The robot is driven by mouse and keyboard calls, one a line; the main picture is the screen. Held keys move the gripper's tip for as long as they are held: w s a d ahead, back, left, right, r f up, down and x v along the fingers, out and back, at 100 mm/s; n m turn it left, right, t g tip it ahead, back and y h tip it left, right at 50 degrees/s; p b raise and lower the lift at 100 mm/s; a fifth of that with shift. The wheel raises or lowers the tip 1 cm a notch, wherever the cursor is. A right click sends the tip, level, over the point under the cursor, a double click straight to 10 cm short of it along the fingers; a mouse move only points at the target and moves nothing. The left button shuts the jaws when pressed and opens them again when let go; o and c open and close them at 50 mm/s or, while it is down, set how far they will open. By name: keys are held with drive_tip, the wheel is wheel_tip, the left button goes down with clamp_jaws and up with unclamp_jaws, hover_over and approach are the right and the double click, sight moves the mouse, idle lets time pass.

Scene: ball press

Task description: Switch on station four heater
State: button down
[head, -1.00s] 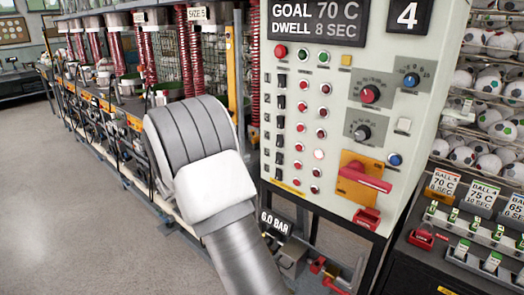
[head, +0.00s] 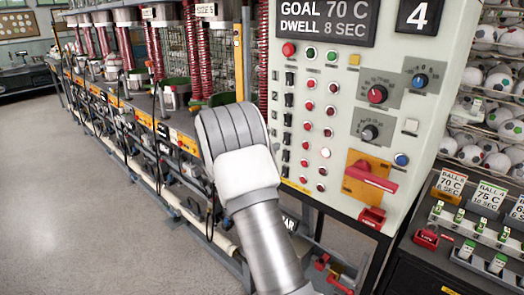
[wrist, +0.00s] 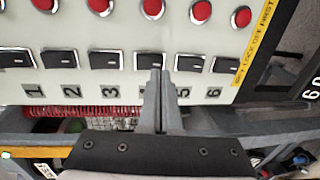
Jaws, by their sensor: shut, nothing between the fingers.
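The pale control panel (head: 350,140) carries a column of black rocker switches left of two columns of red round lamps or buttons. In the wrist view the switches form a row with number labels. Switch 4 (wrist: 147,60) is behind my gripper tips (wrist: 157,72), which are closed together and empty. The tips overlap its lower right edge; I cannot tell if they touch it. Label 4 is mostly hidden by the fingers. Switch 3 (wrist: 105,60) and switch 5 (wrist: 190,63) flank it.
A sign (head: 427,14) reads 4 above the panel. A red handle (head: 370,179) on a yellow plate sticks out low on the panel. A line of machines (head: 160,120) stands at left; the floor (head: 80,210) beyond is clear.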

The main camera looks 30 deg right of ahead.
drive_tip(key=shift+x, duration=1.5)
drive_tip(key=shift+w+d+b, duration=0.1)
drive_tip(key=shift+d+b, duration=0.05)
drive_tip(key=shift+b, duration=0.65)
drive_tip(key=shift+f, duration=0.1)
drive_tip(key=b, duration=0.3)
approach(285, 144)
drive_tip(key=s+a+f, duration=0.2)
drive_tip(key=a, duration=0.4)
drive_tip(key=shift+s+a+f, duration=0.1)
drive_tip(key=shift+a+f, duration=0.1)
drive_tip(key=shift+f, duration=0.05)
